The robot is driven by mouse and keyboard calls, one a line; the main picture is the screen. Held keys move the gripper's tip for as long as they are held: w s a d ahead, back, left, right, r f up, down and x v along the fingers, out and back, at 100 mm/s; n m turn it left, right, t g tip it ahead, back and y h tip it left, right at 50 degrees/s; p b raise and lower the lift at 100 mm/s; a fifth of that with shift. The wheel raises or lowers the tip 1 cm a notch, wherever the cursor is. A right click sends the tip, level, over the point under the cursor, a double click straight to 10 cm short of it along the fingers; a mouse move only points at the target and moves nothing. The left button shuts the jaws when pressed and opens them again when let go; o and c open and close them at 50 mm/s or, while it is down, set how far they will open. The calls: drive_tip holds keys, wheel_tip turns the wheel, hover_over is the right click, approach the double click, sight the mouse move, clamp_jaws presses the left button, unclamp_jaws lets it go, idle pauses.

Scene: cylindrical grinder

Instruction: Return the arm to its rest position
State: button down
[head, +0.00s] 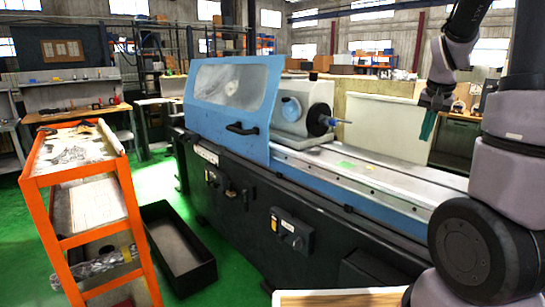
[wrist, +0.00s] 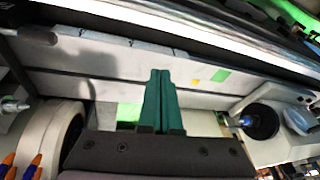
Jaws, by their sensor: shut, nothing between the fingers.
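My gripper (head: 428,125) hangs at the upper right in the head view, with its green fingers pointing down. It is above and beyond the right part of the grinder bed. In the wrist view the two green fingers of my gripper (wrist: 162,82) are pressed together with nothing between them. The cylindrical grinder (head: 270,165) stands across the middle of the head view, with a blue sliding guard (head: 232,95) and a grey workhead (head: 303,105). In the wrist view the long pale machine bed (wrist: 225,90) lies beyond the fingertips.
An orange cart (head: 85,185) stands at the left, beside a black open bin (head: 178,248) on the green floor. A wooden-topped surface (head: 338,298) is at the front edge. A dark spindle nose (wrist: 258,121) is right of the fingers in the wrist view.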

drive_tip(key=s+a+r+n+t+y, duration=0.1)
drive_tip(key=s+a+r, duration=0.4)
drive_tip(key=s+a, duration=0.4)
drive_tip(key=s+a+r+n+t+y, duration=0.2)
drive_tip(key=s+a+r, duration=0.4)
drive_tip(key=s+a, duration=0.4)
drive_tip(key=shift+a+t, duration=0.15)
drive_tip(key=shift+t, duration=0.15)
